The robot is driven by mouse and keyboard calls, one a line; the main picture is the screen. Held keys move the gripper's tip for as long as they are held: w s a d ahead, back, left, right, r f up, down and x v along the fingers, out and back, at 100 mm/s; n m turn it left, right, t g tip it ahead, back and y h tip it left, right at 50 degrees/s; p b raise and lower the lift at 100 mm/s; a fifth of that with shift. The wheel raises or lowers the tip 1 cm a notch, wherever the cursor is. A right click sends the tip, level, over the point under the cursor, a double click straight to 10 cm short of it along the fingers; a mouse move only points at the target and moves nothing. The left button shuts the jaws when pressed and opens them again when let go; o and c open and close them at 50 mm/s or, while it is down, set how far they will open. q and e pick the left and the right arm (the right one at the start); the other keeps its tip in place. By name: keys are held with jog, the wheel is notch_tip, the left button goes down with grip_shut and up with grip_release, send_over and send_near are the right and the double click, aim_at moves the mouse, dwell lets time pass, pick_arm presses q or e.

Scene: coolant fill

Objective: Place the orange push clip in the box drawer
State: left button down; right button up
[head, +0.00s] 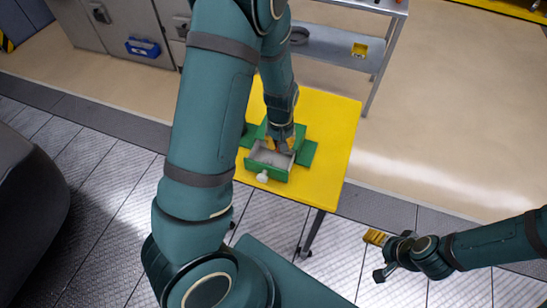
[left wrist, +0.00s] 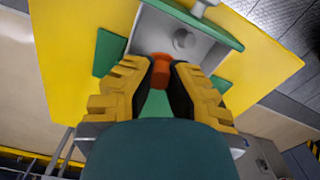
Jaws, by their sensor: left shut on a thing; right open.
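The orange push clip (left wrist: 160,68) is between the fingertips of my left gripper (left wrist: 163,76), which is shut on it. In the head view my left gripper (head: 280,146) reaches down at the back edge of the open drawer. The box drawer (head: 266,171) has a green front, a pale grey inside and a white knob. It also shows in the left wrist view (left wrist: 205,52), with the clip at its near edge. Whether the clip touches the drawer cannot be told. My right gripper (head: 377,256) is open and empty, off to the right of the table.
The green box stands on a yellow table (head: 325,140) with bare surface on its right side. A grey metal shelf cart (head: 335,48) is behind it. Cabinets with a blue bin (head: 143,47) stand at the back left. A dark rounded object (head: 25,195) is at the left edge.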

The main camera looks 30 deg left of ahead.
pick_arm(q)
send_over(280, 166)
notch_tip(280, 166, down, 5)
jog(key=shift+r+b, duration=0.2)
jog(key=shift+b, duration=0.2)
jog(key=shift+f+b, duration=0.35)
jog(key=shift+f, duration=1.75)
jog(key=shift+r, duration=0.1)
jog(key=shift+s, duration=0.1)
jog(key=shift+f, duration=0.25)
jog(key=c, duration=1.4)
grip_release()
jog(key=shift+r, duration=0.15)
